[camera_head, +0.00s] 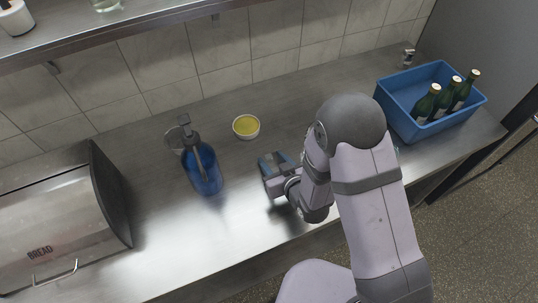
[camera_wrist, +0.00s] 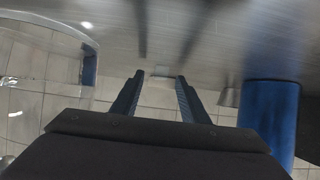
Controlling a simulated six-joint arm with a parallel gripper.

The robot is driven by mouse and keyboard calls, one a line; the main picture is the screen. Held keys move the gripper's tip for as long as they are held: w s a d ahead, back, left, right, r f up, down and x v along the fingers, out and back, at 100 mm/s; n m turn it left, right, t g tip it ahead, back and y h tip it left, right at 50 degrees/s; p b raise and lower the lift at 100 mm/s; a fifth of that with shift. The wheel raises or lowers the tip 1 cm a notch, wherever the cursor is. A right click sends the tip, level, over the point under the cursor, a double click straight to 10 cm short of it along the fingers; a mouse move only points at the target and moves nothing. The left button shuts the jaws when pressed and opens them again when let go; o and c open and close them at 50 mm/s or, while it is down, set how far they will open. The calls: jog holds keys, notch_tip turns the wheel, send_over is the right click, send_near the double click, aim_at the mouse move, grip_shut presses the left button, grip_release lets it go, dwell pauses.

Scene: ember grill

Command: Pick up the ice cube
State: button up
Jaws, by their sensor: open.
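I cannot make out the ice cube for certain in either view. In the wrist view, a small pale patch (camera_wrist: 163,71) shows just beyond and between my fingertips, too faint to identify. My gripper (camera_wrist: 160,80) is open, with its two dark fingers apart and nothing clearly held between them. In the head view, my gripper (camera_head: 268,162) is low over the steel counter (camera_head: 250,210), right of the blue pump bottle (camera_head: 204,172) and below the small bowl (camera_head: 246,127) with yellow contents. My own arm hides part of the counter to the right.
A blue cylinder (camera_wrist: 268,110) and a clear curved object (camera_wrist: 45,70) flank the fingers in the wrist view. A bread box (camera_head: 60,220) stands left. A blue crate (camera_head: 397,120) with green bottles (camera_head: 427,103) stands right. The counter's front centre looks clear.

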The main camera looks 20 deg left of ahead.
jog(key=shift+w+a+f, duration=0.25)
jog(key=shift+w+a, duration=0.05)
grip_shut()
jog(key=shift+r, duration=0.1)
dwell(0.4)
notch_tip(320, 180, up, 18)
jog(key=b, duration=0.2)
dwell(0.7)
